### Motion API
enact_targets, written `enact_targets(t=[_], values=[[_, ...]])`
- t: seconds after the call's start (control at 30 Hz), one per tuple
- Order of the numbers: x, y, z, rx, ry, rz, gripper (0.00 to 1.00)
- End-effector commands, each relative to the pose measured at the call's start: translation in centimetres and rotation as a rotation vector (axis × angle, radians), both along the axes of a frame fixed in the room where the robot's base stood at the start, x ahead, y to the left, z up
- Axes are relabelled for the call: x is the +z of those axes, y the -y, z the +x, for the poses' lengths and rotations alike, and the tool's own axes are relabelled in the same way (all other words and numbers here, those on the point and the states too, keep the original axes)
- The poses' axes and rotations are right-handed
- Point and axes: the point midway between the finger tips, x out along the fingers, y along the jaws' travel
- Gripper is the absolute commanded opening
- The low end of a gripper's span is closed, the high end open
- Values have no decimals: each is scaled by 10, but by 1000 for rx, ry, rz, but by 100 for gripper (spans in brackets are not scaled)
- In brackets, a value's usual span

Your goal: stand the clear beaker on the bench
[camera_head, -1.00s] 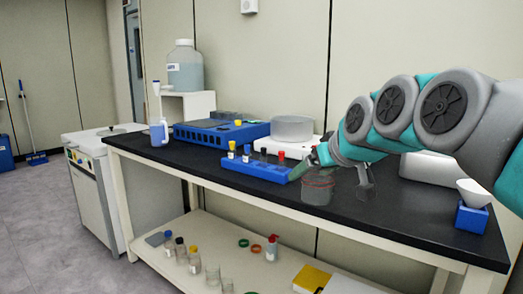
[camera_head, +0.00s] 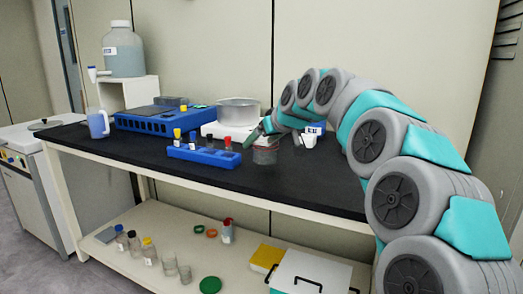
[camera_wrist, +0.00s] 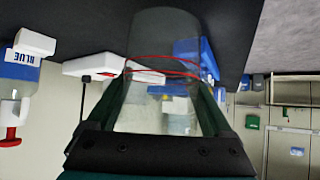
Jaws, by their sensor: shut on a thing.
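The clear beaker (camera_head: 265,156), with red lines around it, is held in my gripper (camera_head: 273,142) over the black bench top (camera_head: 130,147), near its front edge. In the wrist view the beaker (camera_wrist: 165,65) sits between the two dark green fingers of my gripper (camera_wrist: 155,100), which are shut on it. I can see through its wall. In the head view it looks about upright. I cannot tell whether its base touches the bench or hangs just above it.
A blue rack (camera_head: 204,155) with colour-capped vials stands close left of the beaker. A round metal pan (camera_head: 238,111) on a white device is behind. Bare bench lies in front and right.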

Motion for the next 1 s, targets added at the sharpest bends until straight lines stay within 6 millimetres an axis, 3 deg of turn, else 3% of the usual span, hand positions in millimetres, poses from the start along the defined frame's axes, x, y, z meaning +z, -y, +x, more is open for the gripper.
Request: enact_targets(t=[0.33,0.7,1.0], values=[[-2,0,11,0,1,1,18],[-34,0,10,1,-1,0,18],[-36,0,10,-1,1,0,18]])
